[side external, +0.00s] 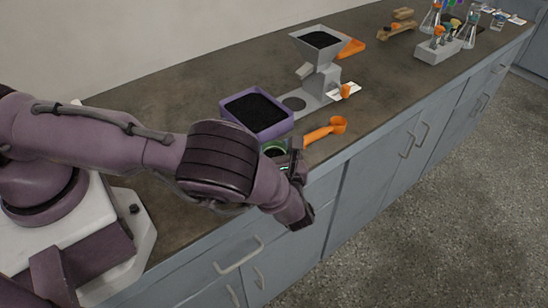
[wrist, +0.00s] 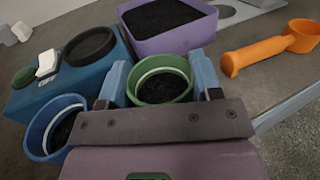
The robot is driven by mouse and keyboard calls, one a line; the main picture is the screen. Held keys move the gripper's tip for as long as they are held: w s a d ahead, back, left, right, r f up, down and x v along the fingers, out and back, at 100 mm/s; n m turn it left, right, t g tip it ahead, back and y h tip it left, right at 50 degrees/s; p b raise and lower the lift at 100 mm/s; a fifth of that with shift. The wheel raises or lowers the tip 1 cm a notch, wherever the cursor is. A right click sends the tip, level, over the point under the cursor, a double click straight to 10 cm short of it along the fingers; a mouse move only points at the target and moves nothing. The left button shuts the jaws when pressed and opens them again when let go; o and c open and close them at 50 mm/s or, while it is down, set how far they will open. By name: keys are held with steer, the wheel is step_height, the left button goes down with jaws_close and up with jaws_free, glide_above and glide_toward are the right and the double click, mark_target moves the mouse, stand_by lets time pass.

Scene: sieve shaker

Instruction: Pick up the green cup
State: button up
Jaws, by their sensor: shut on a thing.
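The green cup (wrist: 162,88) is in the middle of the wrist view, with a pale inner ring and dark material inside. My gripper (wrist: 162,85) has its two blue-grey fingers on either side of the cup and is shut on it. In the side external view only a green rim of the cup (side external: 274,147) shows beside my gripper (side external: 284,148); my arm hides much of the rest. I cannot tell whether the cup touches the counter.
A purple tray (wrist: 205,38) of black grains stands just behind the cup. A blue cup (wrist: 39,133) and a blue box marked OFF (wrist: 95,78) are at left. An orange scoop (side external: 325,130) lies at right. A grey hopper device (side external: 318,84) stands farther back.

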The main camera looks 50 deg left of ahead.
steer(key=shift+r, duration=0.1)
steer(key=shift+r, duration=0.5)
step_height(320, 180, up, 2)
steer(key=shift+s+r, duration=0.1)
steer(key=shift+r, duration=0.15)
steer(key=s+a+r, duration=0.2)
steer(key=s+r, duration=0.7)
steer(key=s, duration=0.4)
steer(key=w+a+m+t+h, duration=0.4)
steer(key=w+a+t, duration=0.25)
steer(key=a, duration=0.45)
steer(key=shift+g, duration=0.35)
steer(key=shift+w+d+f, duration=0.1)
steer(key=shift+d+f, duration=0.05)
steer(key=shift+f, duration=1.85)
steer(key=shift+d+f, duration=0.1)
steer(key=shift+f, duration=1.9)
steer(key=shift+f, duration=0.1)
